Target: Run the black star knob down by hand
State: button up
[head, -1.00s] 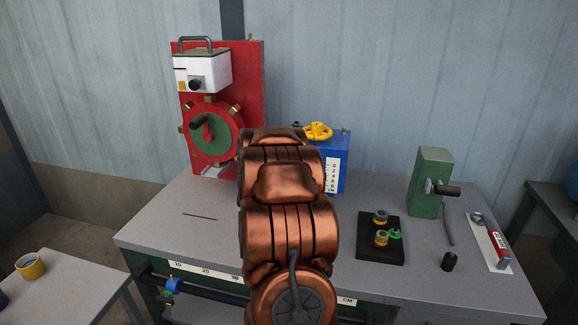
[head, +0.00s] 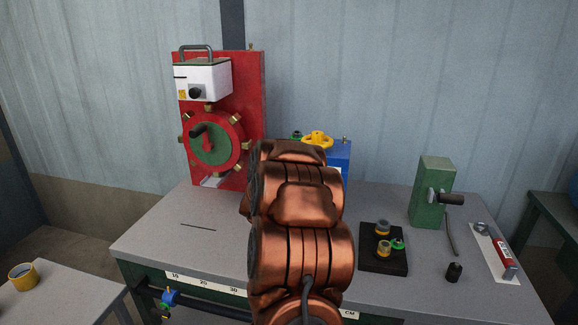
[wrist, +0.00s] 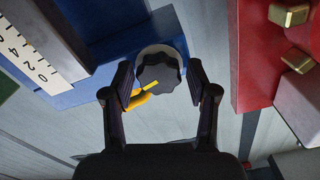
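The black star knob (wrist: 160,73) shows in the wrist view, on a pale round collar at the blue block (wrist: 165,30). My gripper (wrist: 161,82) is open, with one finger on each side of the knob. A small gap seems to show between each finger and the knob's rim. A yellow part (wrist: 138,100) shows beyond the left finger. In the head view the blue block (head: 340,158) stands behind my arm, with a yellow handwheel (head: 317,139) on top. My arm hides the knob and my gripper there.
A red panel (head: 250,105) with a red and green wheel (head: 211,143) stands left of the blue block; it is close on the right in the wrist view. A black tray (head: 383,263) and a green crank block (head: 431,190) stand to the right. The bench's left front is clear.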

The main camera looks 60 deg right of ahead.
jog(key=shift+o, duration=0.9)
jog(key=shift+s+a, duration=0.1)
jog(key=v, duration=0.7)
jog(key=shift+a, duration=0.1)
